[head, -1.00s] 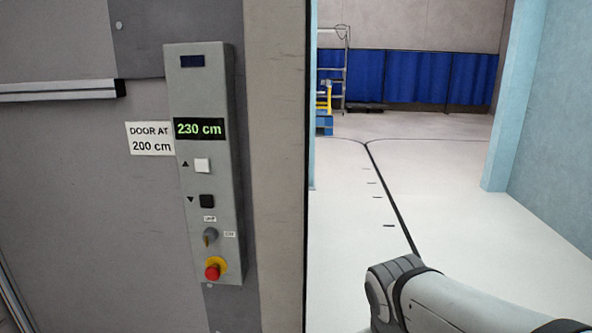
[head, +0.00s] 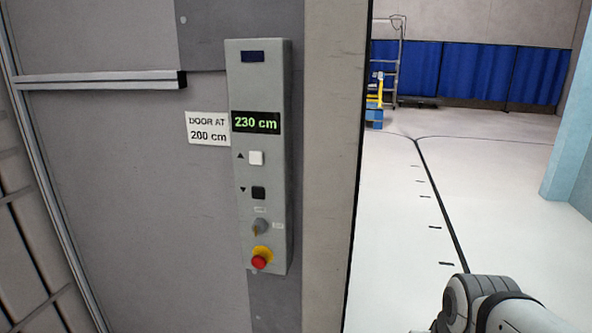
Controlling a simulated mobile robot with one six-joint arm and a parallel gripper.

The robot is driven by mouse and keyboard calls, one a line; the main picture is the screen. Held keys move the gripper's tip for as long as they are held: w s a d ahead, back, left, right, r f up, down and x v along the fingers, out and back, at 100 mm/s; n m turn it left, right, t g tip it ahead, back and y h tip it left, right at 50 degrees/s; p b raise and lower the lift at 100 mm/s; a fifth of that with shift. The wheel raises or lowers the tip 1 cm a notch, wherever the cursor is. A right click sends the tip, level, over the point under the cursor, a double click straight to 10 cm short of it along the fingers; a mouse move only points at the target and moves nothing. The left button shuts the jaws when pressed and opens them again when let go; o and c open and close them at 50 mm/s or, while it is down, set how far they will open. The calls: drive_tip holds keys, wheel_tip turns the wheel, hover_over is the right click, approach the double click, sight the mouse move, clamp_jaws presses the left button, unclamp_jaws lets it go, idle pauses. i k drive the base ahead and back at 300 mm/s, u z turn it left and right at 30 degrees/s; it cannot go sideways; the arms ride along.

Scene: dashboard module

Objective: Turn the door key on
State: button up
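The door key is a small grey rotary switch (head: 261,227) low on a grey control panel (head: 270,90) fixed to the wall. Small labels sit above it and to its right. Its pointer looks turned downward, but the labels are too small to read for sure now. A green display (head: 256,122) on the panel reads 230 cm. My gripper is not in view; only a part of my arm shows at the bottom right, well apart from the panel.
A red emergency button (head: 260,261) on a yellow base sits just below the switch. A white button (head: 256,158) and a black button (head: 258,193) are above it. A sign (head: 208,129) reads DOOR AT 200 cm. An open passage with clear floor (head: 400,230) lies right.

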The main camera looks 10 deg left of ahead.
sight(260, 224)
drive_tip(key=z, duration=0.05)
drive_tip(key=k, duration=1.1)
drive_tip(key=u, duration=0.45)
drive_tip(key=i, duration=1.6)
drive_tip(key=z, duration=0.4)
